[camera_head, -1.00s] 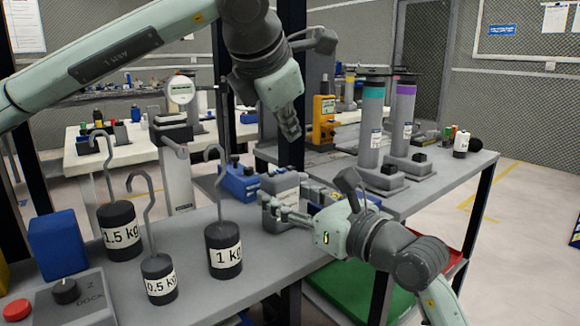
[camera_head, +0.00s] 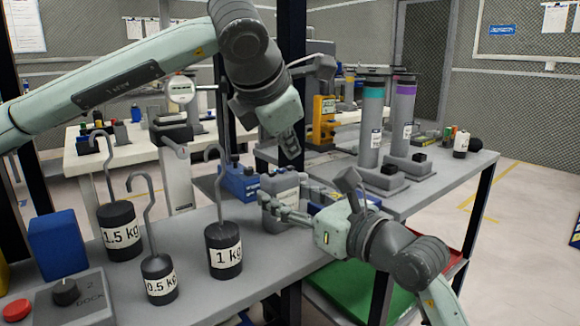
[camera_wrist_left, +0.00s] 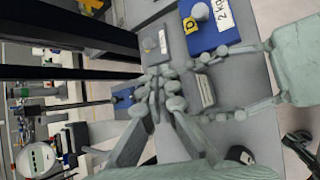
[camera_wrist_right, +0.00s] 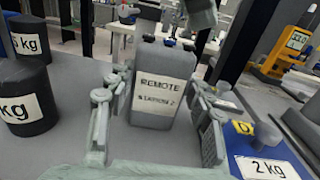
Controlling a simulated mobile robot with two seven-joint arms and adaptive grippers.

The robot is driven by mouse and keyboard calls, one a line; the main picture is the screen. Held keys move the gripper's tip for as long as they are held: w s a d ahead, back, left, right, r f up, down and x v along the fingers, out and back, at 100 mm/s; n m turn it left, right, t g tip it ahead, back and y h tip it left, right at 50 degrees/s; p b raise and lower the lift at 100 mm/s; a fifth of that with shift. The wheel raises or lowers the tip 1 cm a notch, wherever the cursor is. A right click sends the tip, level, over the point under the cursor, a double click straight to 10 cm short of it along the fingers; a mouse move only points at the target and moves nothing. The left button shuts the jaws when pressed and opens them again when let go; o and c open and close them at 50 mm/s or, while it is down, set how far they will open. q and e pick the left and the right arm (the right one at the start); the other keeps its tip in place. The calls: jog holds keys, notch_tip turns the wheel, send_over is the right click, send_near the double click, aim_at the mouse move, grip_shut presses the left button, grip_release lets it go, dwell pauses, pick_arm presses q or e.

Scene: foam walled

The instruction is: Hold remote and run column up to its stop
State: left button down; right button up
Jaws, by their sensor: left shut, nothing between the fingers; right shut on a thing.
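The remote (camera_wrist_right: 163,88) is a grey upright box lettered REMOTE.
Hooked weights marked 1.5 (camera_head: 120,232), 0.5 kg (camera_head: 158,280) and 1 kg (camera_head: 223,250) stand left of the remote. A dock box (camera_head: 68,302) with knob and red button is front left. A blue 2 kg block (camera_wrist_right: 262,155) is close to my right gripper.

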pick_arm(q)
jog(key=shift+f, duration=0.1)
dwell(0.7)
jog(key=shift+f, duration=0.35)
jog(key=shift+f, duration=0.3)
dwell(2.2)
jog(key=shift+r, duration=0.15)
dwell(1.9)
jog(key=shift+r, duration=0.6)
jog(key=shift+r, duration=2.5)
